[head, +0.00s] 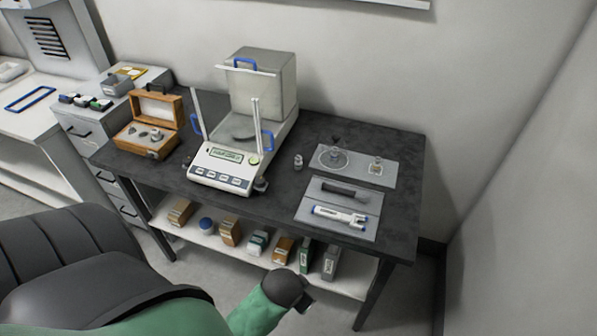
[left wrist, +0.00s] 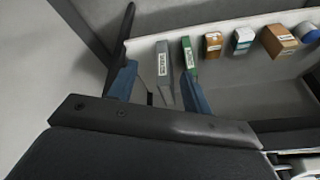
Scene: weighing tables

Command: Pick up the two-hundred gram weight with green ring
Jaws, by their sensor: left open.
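A small grey metal weight (head: 298,161) stands on the dark table, right of the balance. More weights (head: 156,134) sit in an open wooden box (head: 166,107) at the table's left end. At this size I cannot make out a green ring on any of them. My left gripper (left wrist: 158,85) is open and empty in the left wrist view, its blue fingers apart, pointing toward the lower shelf. In the head view my left arm's dark end (head: 288,290) is low in front of the table, and its fingers are not clear there. My right gripper is not in view.
A balance (head: 222,170) with a raised clear cover stands mid-table. The lower shelf (head: 208,240) holds several boxes and containers. The table's front edge (head: 340,248) lies above my gripper.

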